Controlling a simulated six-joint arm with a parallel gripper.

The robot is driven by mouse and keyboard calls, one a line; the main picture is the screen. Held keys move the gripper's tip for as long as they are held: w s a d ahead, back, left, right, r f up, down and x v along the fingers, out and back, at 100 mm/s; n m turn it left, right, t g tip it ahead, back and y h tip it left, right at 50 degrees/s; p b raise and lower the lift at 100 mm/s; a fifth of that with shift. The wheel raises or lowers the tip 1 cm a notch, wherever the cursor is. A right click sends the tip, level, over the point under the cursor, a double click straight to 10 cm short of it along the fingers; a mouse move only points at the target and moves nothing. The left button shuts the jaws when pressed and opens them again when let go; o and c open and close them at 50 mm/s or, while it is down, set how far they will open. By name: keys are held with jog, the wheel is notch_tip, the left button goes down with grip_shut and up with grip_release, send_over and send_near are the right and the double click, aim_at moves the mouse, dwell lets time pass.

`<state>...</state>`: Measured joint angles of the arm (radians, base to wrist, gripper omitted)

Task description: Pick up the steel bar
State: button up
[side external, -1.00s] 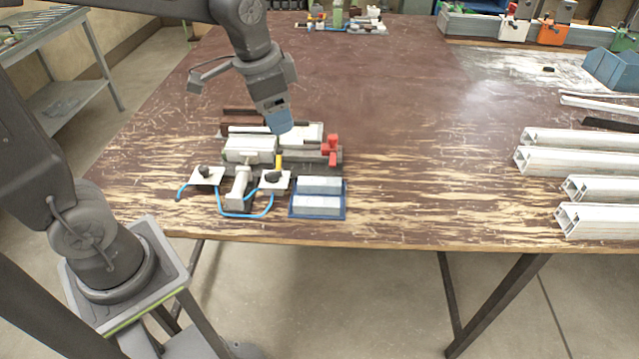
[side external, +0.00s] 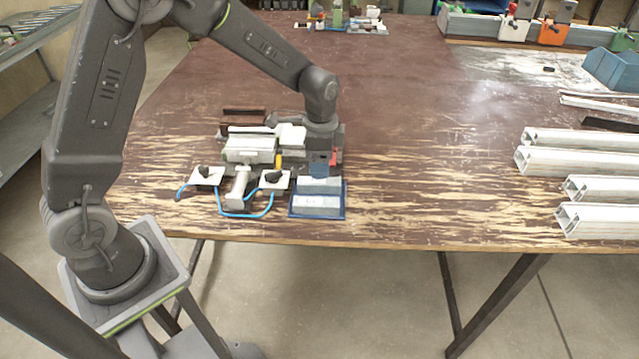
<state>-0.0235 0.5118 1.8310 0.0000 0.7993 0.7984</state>
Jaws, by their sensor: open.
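Two pale grey steel bars lie side by side in a small blue tray (side external: 343,212) near the front edge of the bench. The front steel bar (side external: 316,206) shows clearly. The rear steel bar (side external: 318,189) is partly covered by my gripper (side external: 320,176). My gripper points down over the rear part of the tray, and its jaws are open. Its fingertips are small and blurred here, so I cannot tell whether they touch the rear bar or stay just above it.
A clamp fixture (side external: 250,150) stands just behind and left of the tray, with a red part (side external: 335,158) partly hidden by my gripper. A blue hose (side external: 245,215) loops left of the tray. White profiles (side external: 575,160) lie at the right. The bench middle is clear.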

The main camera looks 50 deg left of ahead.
aim_at(319, 185)
jog(key=shift+w+a+f, duration=0.1)
jog(key=shift+f, duration=1.5)
jog(key=shift+a+f, duration=0.1)
jog(key=shift+f, duration=1.45)
jog(key=c, duration=1)
